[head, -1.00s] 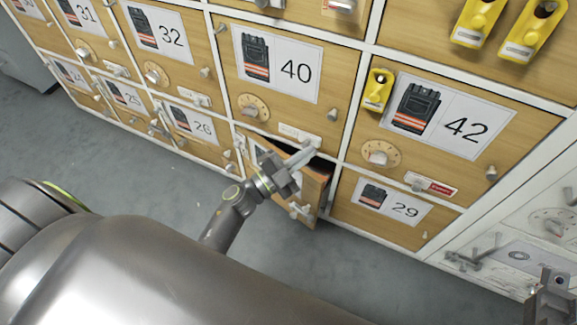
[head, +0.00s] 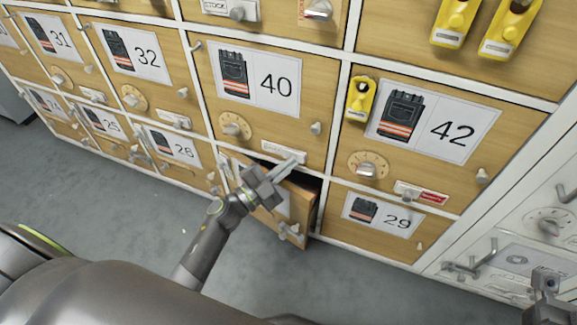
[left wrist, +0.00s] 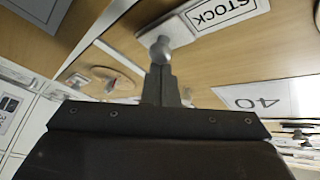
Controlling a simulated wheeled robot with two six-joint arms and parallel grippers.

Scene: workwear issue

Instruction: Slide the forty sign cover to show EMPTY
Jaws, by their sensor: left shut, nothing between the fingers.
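The locker door numbered 40 (head: 240,108) stands in the middle of the head view. Its small white sign (head: 272,148) is on the door's lower part. In the left wrist view the sign (left wrist: 205,25) reads STOCK, and a grey round knob (left wrist: 159,50) stands out at its cover end. My left gripper (head: 289,166) is shut and empty, just below the sign. In the left wrist view its fingertips (left wrist: 160,72) point at the knob, very close to it; contact cannot be told. What looks like my right gripper (head: 547,288) shows in the lower right corner, partly cut off.
Below door 40 a small door (head: 300,222) stands ajar, under my left gripper. Door 42 (head: 335,140) is to the right, with a dial (head: 366,163) and a yellow tag (head: 360,100). Knobs and handles stick out from several doors. The grey floor (head: 110,195) is clear.

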